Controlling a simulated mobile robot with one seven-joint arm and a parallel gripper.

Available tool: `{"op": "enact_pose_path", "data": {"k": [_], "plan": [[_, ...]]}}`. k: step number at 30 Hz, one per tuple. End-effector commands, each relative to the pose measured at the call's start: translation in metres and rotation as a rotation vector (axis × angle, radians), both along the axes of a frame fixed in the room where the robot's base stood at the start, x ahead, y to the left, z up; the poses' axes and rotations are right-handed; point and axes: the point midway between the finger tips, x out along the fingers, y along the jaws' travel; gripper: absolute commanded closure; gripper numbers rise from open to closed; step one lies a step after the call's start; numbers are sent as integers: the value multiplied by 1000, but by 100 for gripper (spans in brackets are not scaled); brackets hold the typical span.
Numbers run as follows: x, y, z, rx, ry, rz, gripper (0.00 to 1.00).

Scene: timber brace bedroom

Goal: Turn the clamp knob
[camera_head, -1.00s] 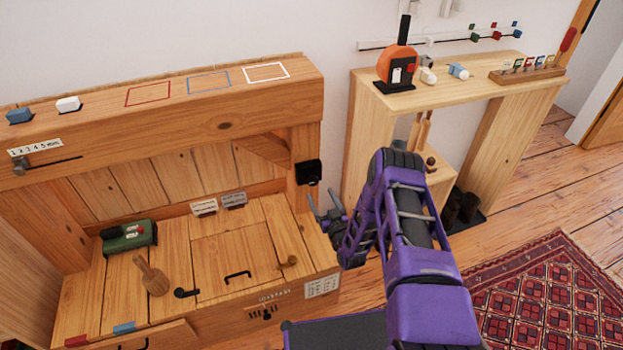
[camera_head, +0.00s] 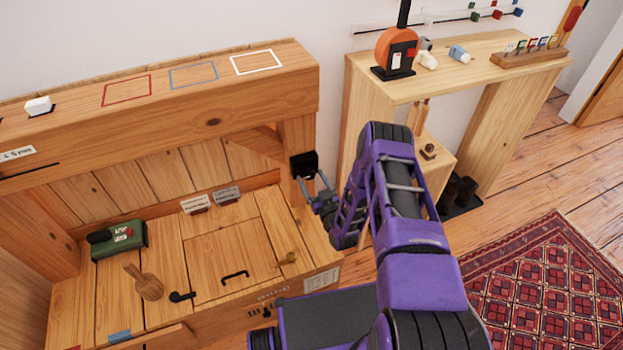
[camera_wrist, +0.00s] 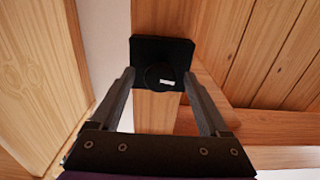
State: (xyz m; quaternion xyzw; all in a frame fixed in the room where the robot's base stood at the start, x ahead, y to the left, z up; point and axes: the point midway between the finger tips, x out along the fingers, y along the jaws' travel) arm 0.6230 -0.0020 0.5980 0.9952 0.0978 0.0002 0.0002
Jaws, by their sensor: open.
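The clamp knob (camera_wrist: 160,76) is a dark round knob with a small white mark, on a black square plate (camera_wrist: 178,46) fixed to a wooden post. In the head view the black clamp (camera_head: 304,164) sits on the post at the right end of the wooden bench. My gripper (camera_head: 313,178) is open and empty, just in front of and below the clamp there. In the wrist view my gripper (camera_wrist: 158,80) has one finger to each side of the knob in the picture. I cannot tell whether the fingertips reach the knob's depth.
The bench top (camera_head: 208,285) holds a green device (camera_head: 119,240), a wooden paddle (camera_head: 148,286) and handles. A timber beam (camera_head: 215,115) runs above it. A red rug (camera_head: 540,290) covers floor at right.

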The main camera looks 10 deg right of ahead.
Motion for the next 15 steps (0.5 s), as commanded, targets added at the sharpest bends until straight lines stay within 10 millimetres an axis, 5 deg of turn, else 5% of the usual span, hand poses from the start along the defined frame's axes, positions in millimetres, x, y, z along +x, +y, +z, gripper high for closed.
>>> {"op": "enact_pose_path", "data": {"k": [2,15], "plan": [[0,0,0,0,0,0,25],[0,0,0,0,0,0,100]]}}
